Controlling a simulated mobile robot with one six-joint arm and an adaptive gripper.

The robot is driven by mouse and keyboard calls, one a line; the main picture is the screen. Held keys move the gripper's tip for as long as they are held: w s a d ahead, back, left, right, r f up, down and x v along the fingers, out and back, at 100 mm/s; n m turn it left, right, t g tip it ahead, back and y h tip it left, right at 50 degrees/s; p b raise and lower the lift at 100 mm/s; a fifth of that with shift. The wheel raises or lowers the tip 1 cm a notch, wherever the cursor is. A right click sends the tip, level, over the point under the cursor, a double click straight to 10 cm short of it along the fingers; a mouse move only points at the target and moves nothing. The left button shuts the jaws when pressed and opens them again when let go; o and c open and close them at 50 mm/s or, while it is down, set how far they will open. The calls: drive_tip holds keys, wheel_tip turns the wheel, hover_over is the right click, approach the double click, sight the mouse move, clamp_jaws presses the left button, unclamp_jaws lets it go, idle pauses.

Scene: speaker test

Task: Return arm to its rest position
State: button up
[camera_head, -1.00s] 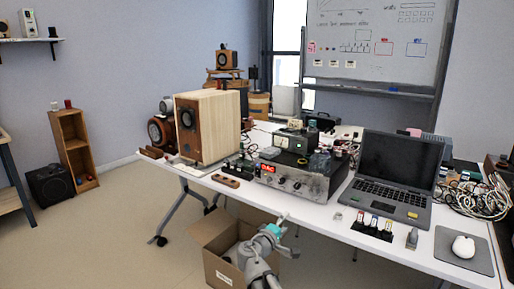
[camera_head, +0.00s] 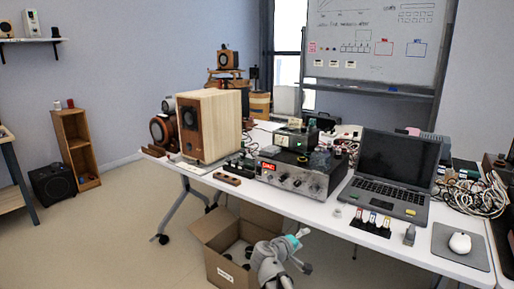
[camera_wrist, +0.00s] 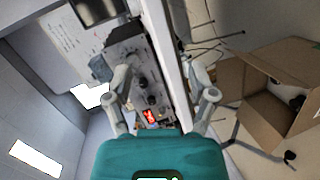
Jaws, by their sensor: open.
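My gripper (camera_wrist: 162,88) is open in the wrist view, its two grey fingers spread apart with nothing between them. Behind the gap show the table edge and the amplifier's red display. In the head view my gripper (camera_head: 305,266) is small at the end of my arm, low in front of the table and beside the open cardboard box (camera_head: 216,263). The teal part of my wrist faces up. The box also shows at the right of the wrist view (camera_wrist: 247,75).
The white table (camera_head: 335,226) is just above and behind my arm. It bears a wooden speaker (camera_head: 222,120), an amplifier (camera_head: 290,178), a laptop (camera_head: 385,190) and a mouse (camera_head: 460,243). Floor (camera_head: 110,240) left of the box is clear.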

drive_tip(key=s+d+f+m+g+y, duration=0.35)
drive_tip(key=s+d+f+g, duration=0.2)
drive_tip(key=f, duration=0.25)
drive_tip(key=s+a+f+m+g+y, duration=0.3)
drive_tip(key=s+f+g+y, duration=0.3)
drive_tip(key=s, duration=0.5)
wheel_tip(320, 180, up, 30)
drive_tip(key=y+p, duration=0.1)
drive_tip(key=p, duration=2.8)
drive_tip(key=shift+a+f+t, duration=0.15)
drive_tip(key=shift+f+t, duration=0.1)
drive_tip(key=shift+t, duration=0.2)
drive_tip(key=shift+c, duration=0.3)
